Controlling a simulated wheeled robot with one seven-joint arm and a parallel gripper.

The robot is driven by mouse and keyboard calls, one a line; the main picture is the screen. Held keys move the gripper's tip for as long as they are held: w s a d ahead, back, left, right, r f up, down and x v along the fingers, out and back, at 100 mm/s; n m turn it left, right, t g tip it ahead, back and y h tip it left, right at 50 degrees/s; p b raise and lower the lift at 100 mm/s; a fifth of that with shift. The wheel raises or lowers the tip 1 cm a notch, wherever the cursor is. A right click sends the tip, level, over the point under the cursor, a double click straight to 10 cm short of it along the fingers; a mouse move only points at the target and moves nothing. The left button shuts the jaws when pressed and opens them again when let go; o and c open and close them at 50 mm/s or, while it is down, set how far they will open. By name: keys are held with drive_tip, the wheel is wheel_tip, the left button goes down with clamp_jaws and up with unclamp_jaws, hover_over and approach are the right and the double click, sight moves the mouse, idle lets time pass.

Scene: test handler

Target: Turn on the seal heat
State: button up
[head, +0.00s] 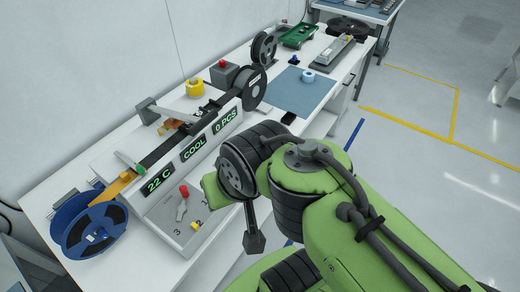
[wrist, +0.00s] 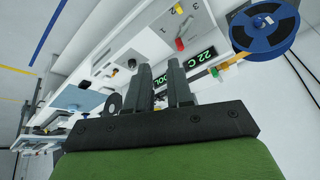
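The test handler's sloped front panel (head: 165,215) has green readouts "22 C" (head: 158,181), "COOL" and "0 PCS". In the wrist view the red tip (wrist: 179,44) and yellow tip (wrist: 178,8) lie beyond my fingertips, near the "22 C" readout (wrist: 200,58). My gripper (wrist: 158,66) has a gap between its two dark fingers and holds nothing. In the head view my arm hides most of it.
A blue reel (head: 92,232) stands at the panel's left end; a dark reel (head: 250,87) is at its far end.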

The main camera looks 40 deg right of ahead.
drive_tip(key=w+d+f+m+b, duration=0.1)
drive_tip(key=w+f+m, duration=0.1)
drive_tip(key=f+m, duration=0.1)
drive_tip(key=w+d+f+m+y+b, duration=0.1)
drive_tip(key=w+d+f+m+b, duration=0.1)
drive_tip(key=w+f, duration=0.1)
drive_tip(key=w+d+f+m+y+b, duration=0.1)
drive_tip(key=w+d+f+m, duration=0.1)
drive_tip(key=w+f+m, duration=0.1)
drive_tip(key=shift+d+f+m+g+b, duration=0.15)
drive_tip(key=shift+f+m+g+b, duration=0.15)
drive_tip(key=shift+f+b, duration=0.1)
clamp_jaws()
drive_tip(key=w+d+f+m+t+y+b, duration=0.35)
drive_tip(key=d+f+m+b, duration=0.4)
drive_tip(key=d+m, duration=0.6)
drive_tip(key=s+d+f+m+t+h, duration=0.1)
drive_tip(key=s+d+f+m+t, duration=0.1)
drive_tip(key=d+m, duration=0.2)
drive_tip(key=s+d+f+m+t+h, duration=0.1)
drive_tip(key=s+d+f+m+t, duration=0.1)
drive_tip(key=d, duration=0.4)
drive_tip(key=shift+s+f+m+t, duration=0.3)
drive_tip(key=shift+s+m+t, duration=0.3)
drive_tip(key=shift+m+t, duration=0.35)
drive_tip(key=shift+b, duration=0.3)
